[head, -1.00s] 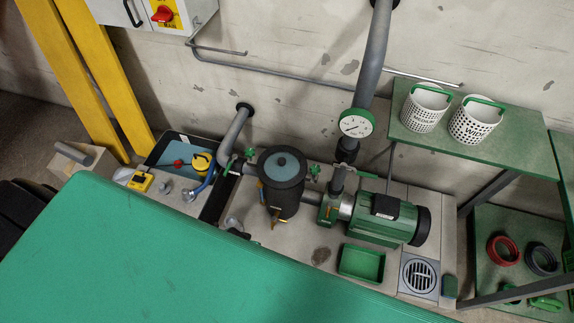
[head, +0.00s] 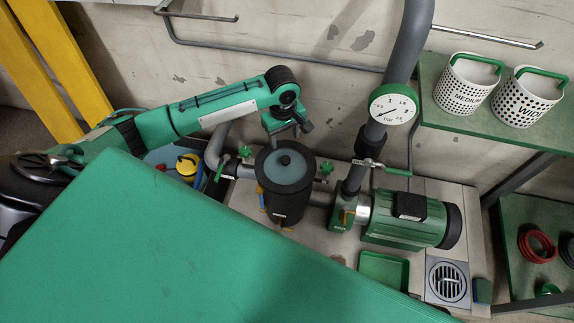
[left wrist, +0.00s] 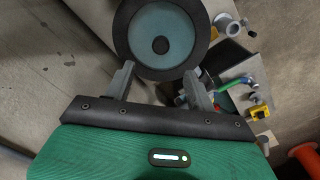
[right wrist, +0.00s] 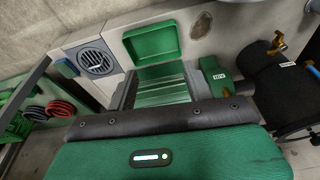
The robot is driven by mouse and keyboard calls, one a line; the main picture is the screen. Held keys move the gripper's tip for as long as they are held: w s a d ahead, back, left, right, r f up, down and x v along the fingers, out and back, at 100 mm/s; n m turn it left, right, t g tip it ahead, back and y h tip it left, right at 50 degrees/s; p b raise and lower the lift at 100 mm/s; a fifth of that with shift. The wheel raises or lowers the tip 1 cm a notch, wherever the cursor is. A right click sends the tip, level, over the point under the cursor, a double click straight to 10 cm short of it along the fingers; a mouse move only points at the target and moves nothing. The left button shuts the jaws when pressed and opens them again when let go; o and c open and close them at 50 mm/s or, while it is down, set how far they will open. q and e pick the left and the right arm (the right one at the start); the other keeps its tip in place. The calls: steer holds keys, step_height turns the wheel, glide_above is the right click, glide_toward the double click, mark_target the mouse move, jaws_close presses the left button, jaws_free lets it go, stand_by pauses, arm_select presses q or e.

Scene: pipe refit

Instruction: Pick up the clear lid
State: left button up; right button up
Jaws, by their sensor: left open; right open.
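The clear lid (head: 275,172) is a bluish see-through disc with a dark centre knob, seated on top of the black cylindrical strainer pot (head: 285,203). In the left wrist view the lid (left wrist: 162,22) lies just beyond the fingertips, ringed by the pot's dark rim. My left gripper (head: 288,133) is open and empty, above the back edge of the pot, apart from the lid as far as I can tell. Its spread fingers (left wrist: 160,85) show in the left wrist view. My right gripper (right wrist: 162,88) is open and empty, with the green pump motor (right wrist: 163,88) seen beyond its fingers.
A grey pipe with a gauge (head: 392,106) rises right of the pot. Green valve handles (head: 326,168) stand close beside it. A green tray (head: 383,270) and a drain grate (head: 447,281) are at the front right. Two white buckets (head: 462,88) stand on the shelf.

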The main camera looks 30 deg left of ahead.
mark_target(285, 158)
arm_select(q)
steer(key=shift+n, duration=0.3)
steer(key=f, duration=0.2)
steer(key=f+b, duration=0.1)
steer(key=f, duration=0.2)
steer(key=f+b, duration=0.1)
steer(key=f, duration=0.2)
steer(key=shift+w+a+f, duration=0.1)
steer(key=shift+a, duration=0.2)
steer(key=f, duration=0.3)
steer(key=shift+d+f+b, duration=0.3)
steer(key=shift+b, duration=0.1)
steer(key=shift+f, duration=0.45)
arm_select(e)
step_height(285, 158, up, 6)
steer(key=shift+t, duration=0.4)
steer(key=shift+s+r, duration=0.1)
arm_select(q)
jaws_close()
